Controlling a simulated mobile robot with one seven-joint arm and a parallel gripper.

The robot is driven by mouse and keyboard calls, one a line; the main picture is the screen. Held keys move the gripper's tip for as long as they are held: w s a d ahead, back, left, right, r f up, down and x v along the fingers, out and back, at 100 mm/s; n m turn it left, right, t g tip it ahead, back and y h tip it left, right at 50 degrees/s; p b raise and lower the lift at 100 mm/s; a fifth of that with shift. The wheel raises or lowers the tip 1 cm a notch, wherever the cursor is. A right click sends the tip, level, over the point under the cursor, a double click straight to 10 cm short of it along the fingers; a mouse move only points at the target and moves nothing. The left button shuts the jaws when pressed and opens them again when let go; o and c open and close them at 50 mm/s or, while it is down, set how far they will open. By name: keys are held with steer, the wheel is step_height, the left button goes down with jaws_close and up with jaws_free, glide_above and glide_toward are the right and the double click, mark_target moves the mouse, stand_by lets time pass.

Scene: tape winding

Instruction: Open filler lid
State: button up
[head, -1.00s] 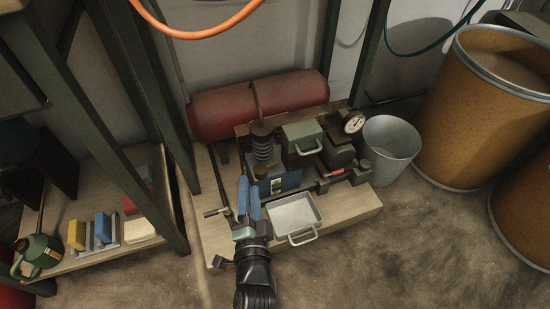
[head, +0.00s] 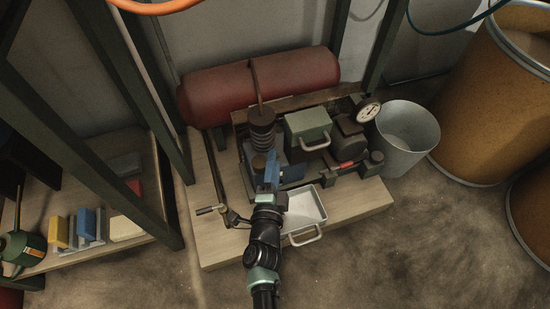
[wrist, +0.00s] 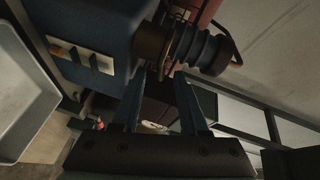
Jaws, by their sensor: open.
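A small brass-brown round cap (head: 259,162), which looks like the filler lid, sits on the blue-grey machine housing (head: 292,173) in the head view. In the wrist view the brownish cap (wrist: 151,44) protrudes from the side of the blue housing (wrist: 95,25), beside a dark ribbed cylinder (wrist: 203,50). My gripper (head: 271,164) is over the front of the housing, close to the cap. In the wrist view its two blue fingers (wrist: 160,90) are apart with nothing held between them. The cap lies just past the fingertips; I cannot tell whether they touch it.
A grey metal tray (head: 304,211) lies right of my arm. A green box with a handle (head: 309,126), a pressure gauge (head: 368,110) and a red tank (head: 255,87) stand around the machine. A crank lever (head: 229,213) is at left, a bucket (head: 406,140) at right.

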steer(key=shift+w+d+f+b, duration=0.15)
steer(key=shift+w+b, duration=0.2)
steer(key=shift+w, duration=1.2)
jaws_close()
stand_by(0.3)
